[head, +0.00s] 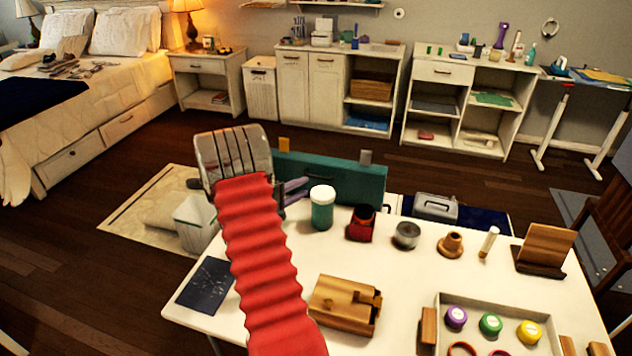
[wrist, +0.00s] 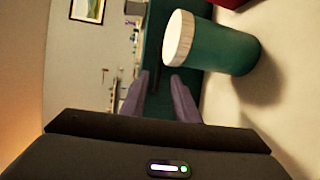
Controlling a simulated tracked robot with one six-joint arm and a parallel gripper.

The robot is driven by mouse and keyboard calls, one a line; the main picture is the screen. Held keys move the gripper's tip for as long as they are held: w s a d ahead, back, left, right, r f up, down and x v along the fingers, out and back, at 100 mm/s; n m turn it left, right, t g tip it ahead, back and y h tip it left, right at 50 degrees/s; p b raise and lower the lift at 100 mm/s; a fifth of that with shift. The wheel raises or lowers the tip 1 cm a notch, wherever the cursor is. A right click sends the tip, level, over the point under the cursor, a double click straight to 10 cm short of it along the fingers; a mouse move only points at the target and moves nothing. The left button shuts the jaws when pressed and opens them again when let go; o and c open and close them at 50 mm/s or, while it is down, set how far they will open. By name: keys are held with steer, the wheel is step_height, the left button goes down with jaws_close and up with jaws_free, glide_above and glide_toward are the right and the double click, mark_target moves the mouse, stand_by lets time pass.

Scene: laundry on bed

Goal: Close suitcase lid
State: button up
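A teal upright panel (head: 335,178), which looks like the suitcase lid, stands behind the far edge of the white table, with an orange tab and a grey tab along its top. The rest of the suitcase is hidden behind the table and my arm. My gripper (head: 295,190) is in front of the panel's left part, left of a teal jar. In the wrist view its two purple fingers (wrist: 158,85) are apart with nothing between them. A dark teal surface (wrist: 162,45), probably the panel, shows beyond them. I cannot tell whether they touch it.
The white-lidded teal jar (head: 321,208) stands close right of my gripper; it looms in the wrist view (wrist: 215,45). A white bin (head: 196,224) stands left on the floor.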

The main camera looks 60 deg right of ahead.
glide_toward(317, 180)
steer(key=s+d+r, duration=0.2)
steer(key=s+d, duration=0.3)
steer(key=shift+w+a+r, duration=0.1)
steer(key=shift+w+r, duration=0.1)
steer(key=shift+w, duration=0.05)
steer(key=shift+c, duration=0.5)
jaws_close()
